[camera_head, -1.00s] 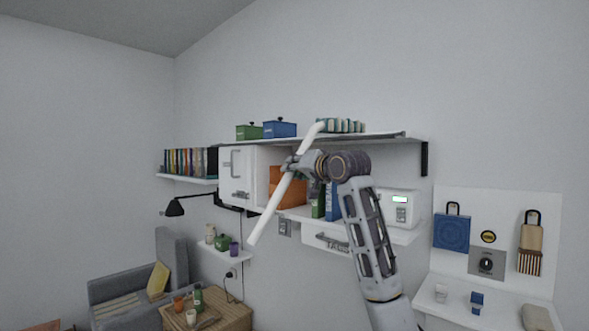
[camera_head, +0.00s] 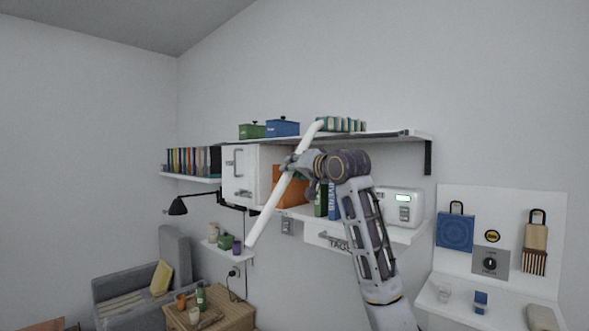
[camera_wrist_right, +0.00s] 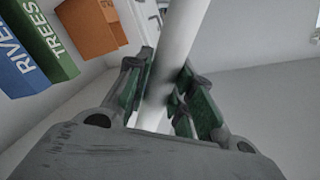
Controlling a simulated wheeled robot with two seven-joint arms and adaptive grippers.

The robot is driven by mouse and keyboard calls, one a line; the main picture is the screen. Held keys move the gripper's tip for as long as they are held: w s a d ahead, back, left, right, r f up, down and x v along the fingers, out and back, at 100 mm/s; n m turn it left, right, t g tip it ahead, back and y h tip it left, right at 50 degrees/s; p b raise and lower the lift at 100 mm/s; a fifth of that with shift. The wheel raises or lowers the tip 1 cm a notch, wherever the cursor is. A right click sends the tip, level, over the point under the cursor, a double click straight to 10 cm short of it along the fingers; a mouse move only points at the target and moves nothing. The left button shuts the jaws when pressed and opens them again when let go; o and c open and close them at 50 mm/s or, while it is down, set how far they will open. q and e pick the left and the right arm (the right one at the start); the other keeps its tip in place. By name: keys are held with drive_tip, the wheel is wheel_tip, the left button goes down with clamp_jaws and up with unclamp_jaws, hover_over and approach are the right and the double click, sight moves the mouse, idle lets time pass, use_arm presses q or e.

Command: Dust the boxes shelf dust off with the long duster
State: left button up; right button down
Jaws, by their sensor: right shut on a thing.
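The long duster has a white bent handle (camera_head: 267,216) and a teal-and-white striped head (camera_head: 342,125). Its head is at the top shelf (camera_head: 385,136), right of the boxes; whether it touches the surface I cannot tell. My right gripper (camera_head: 292,164) is shut around the handle, just below and in front of that shelf. In the right wrist view the handle (camera_wrist_right: 180,40) passes between the green-padded fingers (camera_wrist_right: 163,98). A green box (camera_head: 252,131) and a blue box (camera_head: 282,128) stand on the top shelf, left of the duster head. I cannot make out any dust. My left gripper is not in view.
Under the top shelf are a white cabinet (camera_head: 240,172), an orange box (camera_head: 291,188), upright books (camera_head: 334,201) and a white device (camera_head: 402,206). A pegboard (camera_head: 515,212) hangs right. An armchair (camera_head: 140,290) and wooden table (camera_head: 232,312) stand lower left. The wall above the shelf is clear.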

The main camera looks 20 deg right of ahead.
drive_tip(key=shift+d, duration=0.1)
drive_tip(key=shift+w+d+p, duration=0.3)
drive_tip(key=shift+d, duration=0.4)
drive_tip(key=shift+f, duration=0.1)
drive_tip(key=shift+a, duration=0.2)
drive_tip(key=shift+s+a, duration=0.3)
drive_tip(key=shift+a, duration=0.35)
drive_tip(key=shift+d, duration=0.15)
